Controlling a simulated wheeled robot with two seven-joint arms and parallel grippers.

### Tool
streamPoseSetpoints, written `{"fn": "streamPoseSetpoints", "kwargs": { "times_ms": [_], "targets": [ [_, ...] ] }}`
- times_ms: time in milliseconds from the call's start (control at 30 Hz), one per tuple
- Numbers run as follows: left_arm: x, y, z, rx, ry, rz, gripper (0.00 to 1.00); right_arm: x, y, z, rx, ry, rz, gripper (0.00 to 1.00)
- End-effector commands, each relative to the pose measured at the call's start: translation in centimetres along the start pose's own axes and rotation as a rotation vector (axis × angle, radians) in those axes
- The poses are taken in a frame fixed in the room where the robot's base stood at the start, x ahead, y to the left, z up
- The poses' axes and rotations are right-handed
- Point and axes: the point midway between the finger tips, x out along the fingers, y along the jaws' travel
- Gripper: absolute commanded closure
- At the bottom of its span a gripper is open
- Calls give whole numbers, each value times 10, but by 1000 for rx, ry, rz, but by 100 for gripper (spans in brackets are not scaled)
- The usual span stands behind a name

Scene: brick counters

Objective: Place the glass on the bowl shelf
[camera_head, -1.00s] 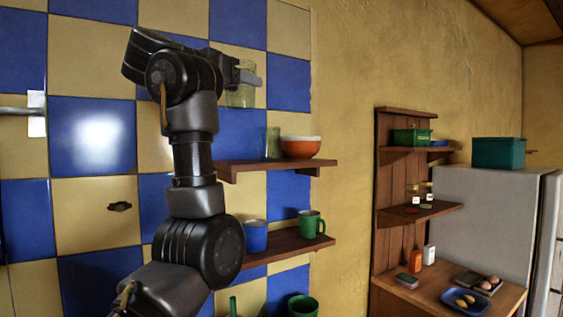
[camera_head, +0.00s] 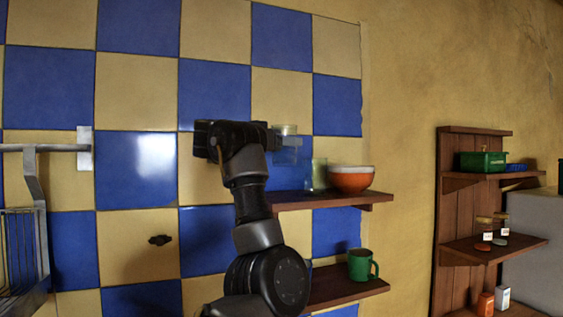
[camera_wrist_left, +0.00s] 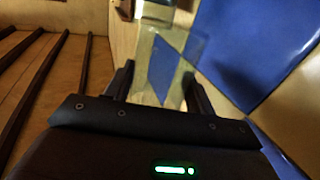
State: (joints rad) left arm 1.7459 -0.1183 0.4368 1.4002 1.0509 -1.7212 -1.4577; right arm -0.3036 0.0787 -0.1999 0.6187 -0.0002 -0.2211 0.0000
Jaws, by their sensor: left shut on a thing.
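My left gripper (camera_head: 284,143) is shut on a clear, see-through glass (camera_head: 288,152). It holds the glass roughly upright in the air, just above and left of what stands on the upper wall shelf. In the left wrist view, the glass (camera_wrist_left: 158,60) sits between the two dark fingers of the gripper (camera_wrist_left: 158,85). The bowl shelf (camera_head: 335,200) is a wooden board bearing an orange bowl (camera_head: 352,180) and a second, greenish glass (camera_head: 317,175) left of the bowl. The shelf's left end is partly hidden by my arm. My right gripper is not in view.
A lower shelf (camera_head: 340,292) carries a green mug (camera_head: 362,265). A metal rack (camera_head: 22,250) hangs at the left on the tiled wall. A wooden shelf unit (camera_head: 450,220) with a green box (camera_head: 483,161) stands at the right.

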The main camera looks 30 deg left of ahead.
Motion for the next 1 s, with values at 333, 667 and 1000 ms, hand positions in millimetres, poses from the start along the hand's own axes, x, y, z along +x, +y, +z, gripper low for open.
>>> {"fn": "streamPoseSetpoints", "kwargs": {
  "times_ms": [333, 667, 1000],
  "targets": [
    [15, -29, 40, 1, 1, -2, 72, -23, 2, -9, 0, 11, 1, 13],
    [19, -35, 65, -1, -2, -3, 72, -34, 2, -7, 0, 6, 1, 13],
    [18, -34, 79, 1, 0, -2, 72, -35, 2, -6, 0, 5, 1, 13]
  ]
}}
